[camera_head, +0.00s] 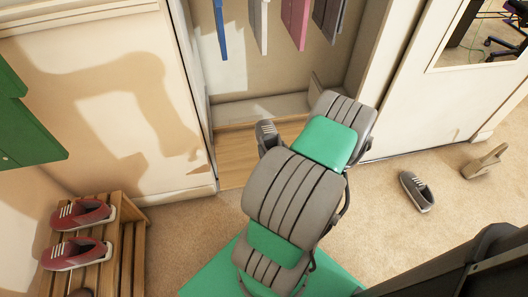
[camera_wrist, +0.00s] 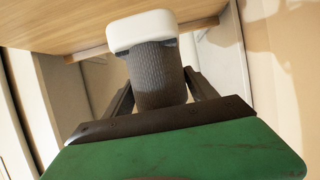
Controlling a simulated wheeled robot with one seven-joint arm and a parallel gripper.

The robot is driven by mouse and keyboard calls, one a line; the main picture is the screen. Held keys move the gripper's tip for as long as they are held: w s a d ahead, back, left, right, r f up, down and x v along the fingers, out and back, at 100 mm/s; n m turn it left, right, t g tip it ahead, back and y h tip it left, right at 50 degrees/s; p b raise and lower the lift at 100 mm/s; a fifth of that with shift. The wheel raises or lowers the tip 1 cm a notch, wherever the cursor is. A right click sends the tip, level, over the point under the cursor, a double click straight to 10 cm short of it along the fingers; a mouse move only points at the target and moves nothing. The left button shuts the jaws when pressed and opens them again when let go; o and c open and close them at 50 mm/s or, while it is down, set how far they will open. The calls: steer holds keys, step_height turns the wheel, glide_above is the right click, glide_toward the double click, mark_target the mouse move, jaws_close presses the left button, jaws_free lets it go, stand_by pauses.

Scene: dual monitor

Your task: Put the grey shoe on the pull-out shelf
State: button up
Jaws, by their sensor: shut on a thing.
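A grey shoe (camera_wrist: 158,75) with a white sole is between the two dark fingers of my gripper (camera_wrist: 162,92) in the wrist view. The fingers are shut on it from both sides. In the head view part of the held shoe (camera_head: 267,133) shows left of my arm, in the closet opening. My gripper itself is hidden there behind my arm. The wooden shelf (camera_head: 236,157) lies low in the closet, and its board also shows at the top of the wrist view (camera_wrist: 80,25). Whether the shoe touches the board I cannot tell.
Another grey shoe (camera_head: 416,190) lies on the carpet at right, near a beige object (camera_head: 485,162). Red shoes (camera_head: 83,213) stand on a slatted wooden rack (camera_head: 125,240) at left. Clothes (camera_head: 294,20) hang above the shelf. Closet side walls flank the opening.

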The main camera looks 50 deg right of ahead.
steer(key=w+f+b, duration=0.1)
steer(key=w+f, duration=0.2)
steer(key=w+a+f, duration=0.1)
steer(key=w+f, duration=0.2)
steer(key=f, duration=0.1)
steer(key=w+a+f+b, duration=0.1)
steer(key=w+f, duration=0.3)
steer(key=shift+w+f+b, duration=0.1)
steer(key=shift+f+b, duration=0.15)
steer(key=shift+b, duration=0.05)
steer(key=shift+r, duration=0.1)
steer(key=o, duration=1.7)
steer(key=shift+c, duration=0.2)
steer(key=shift+a, duration=0.1)
